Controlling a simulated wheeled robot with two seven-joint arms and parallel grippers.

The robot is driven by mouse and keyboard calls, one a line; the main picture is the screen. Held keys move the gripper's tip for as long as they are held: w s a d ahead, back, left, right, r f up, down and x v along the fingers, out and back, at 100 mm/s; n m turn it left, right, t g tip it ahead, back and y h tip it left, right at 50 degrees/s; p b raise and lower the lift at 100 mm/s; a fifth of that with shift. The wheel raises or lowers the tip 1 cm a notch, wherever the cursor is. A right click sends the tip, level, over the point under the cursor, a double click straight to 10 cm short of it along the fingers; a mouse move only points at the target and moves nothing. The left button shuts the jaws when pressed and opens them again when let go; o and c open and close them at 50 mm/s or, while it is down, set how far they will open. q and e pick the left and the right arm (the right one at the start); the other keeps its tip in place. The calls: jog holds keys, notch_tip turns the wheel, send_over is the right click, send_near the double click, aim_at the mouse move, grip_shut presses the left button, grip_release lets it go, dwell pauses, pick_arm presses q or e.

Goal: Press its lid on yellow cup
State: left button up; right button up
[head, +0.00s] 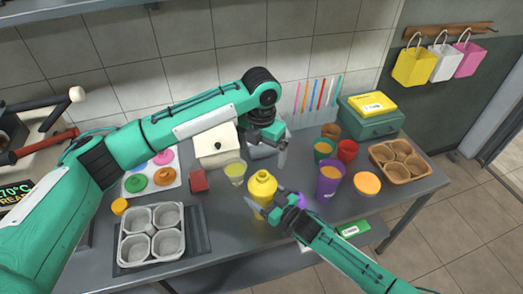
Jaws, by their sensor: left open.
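A yellow cup-like vessel (262,186) stands near the front edge of the counter, with a narrower round top. I cannot tell if that top is a separate lid. My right gripper (268,208) is at its lower front, with a grey finger across its left side; whether the jaws are closed on it is unclear. My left gripper (279,152) is open and empty, above and behind the yellow vessel, apart from it. A small yellow cap (120,206) lies at the counter's left. A clear cup with yellow contents (236,173) stands behind and left of the vessel.
A purple cup (330,179), an orange-topped cup (367,185) and a brown cup carrier (398,162) stand to the right. Round coloured lids lie on a white sheet (151,188), with a red box (199,181) beside it. A grey four-cup tray (151,233) is front left.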

jog(key=shift+o, duration=1.1)
jog(key=b+v, duration=0.4)
jog(key=v, duration=1)
